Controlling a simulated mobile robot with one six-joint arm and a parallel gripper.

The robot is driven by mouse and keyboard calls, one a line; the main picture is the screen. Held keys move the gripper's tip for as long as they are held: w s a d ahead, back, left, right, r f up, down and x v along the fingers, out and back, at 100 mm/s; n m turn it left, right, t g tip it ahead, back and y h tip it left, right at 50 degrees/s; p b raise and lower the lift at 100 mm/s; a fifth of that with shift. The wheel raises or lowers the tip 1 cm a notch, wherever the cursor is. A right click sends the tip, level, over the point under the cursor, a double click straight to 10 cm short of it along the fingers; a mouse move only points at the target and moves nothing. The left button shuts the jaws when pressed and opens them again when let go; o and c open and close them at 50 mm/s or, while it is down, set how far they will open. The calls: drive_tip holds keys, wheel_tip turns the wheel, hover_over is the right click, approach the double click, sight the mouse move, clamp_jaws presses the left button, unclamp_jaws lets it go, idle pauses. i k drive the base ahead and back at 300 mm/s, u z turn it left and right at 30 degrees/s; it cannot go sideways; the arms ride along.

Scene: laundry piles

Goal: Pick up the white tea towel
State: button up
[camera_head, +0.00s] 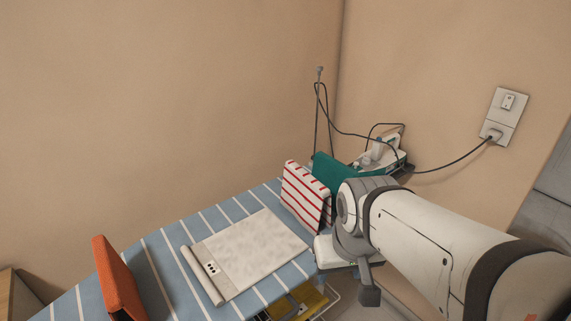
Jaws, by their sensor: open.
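A folded white cloth with red stripes (302,193) stands on edge on the ironing board, left of my arm. A flat pale grey-white cloth or mat (252,249) lies on the board, its left end rolled and marked with several dark dots. I cannot tell for certain which is the white tea towel. My gripper (367,284) points down at the board's right end, right of both. A grey finger shows, and the gripper is open with nothing seen in it. My arm hides part of the area behind it.
The blue striped ironing board (155,259) carries an orange folded cloth (117,279) at left and a green folded cloth (332,170) behind the striped one. An iron (377,151) with a cord sits behind. Something yellow (300,303) lies below the board. Walls are close behind.

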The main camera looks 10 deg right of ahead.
sight(302, 195)
drive_tip(key=u, duration=2.9)
drive_tip(key=k, duration=1.2)
drive_tip(key=z, duration=1.95)
drive_tip(key=i, duration=1)
drive_tip(key=u, duration=0.05)
